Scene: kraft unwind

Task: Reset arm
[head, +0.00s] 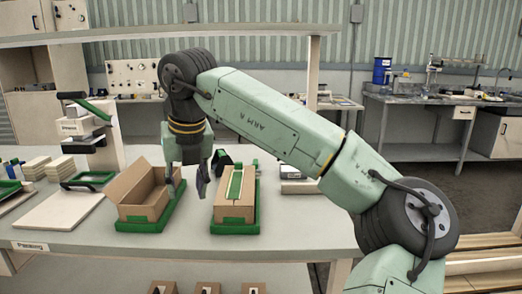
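My arm (270,112) reaches in from the lower right and bends down over the workbench. My gripper (188,188) points down above the bench, at the right side of an open cardboard box (143,208). Its dark fingers show apart, and I see nothing between them. The fingertips overlap the box's right edge in the picture, and I cannot tell whether they touch it. The open box sits in a green tray (150,226). To the right, a closed box (235,208) with a green strip on top sits in another green tray (235,229).
The workbench (280,230) has bare room right of the closed box. A press-like device (95,130) with a green handle stands at left, near a pale board (58,211) and stacked pale blocks (62,165). A shelf (250,30) spans above.

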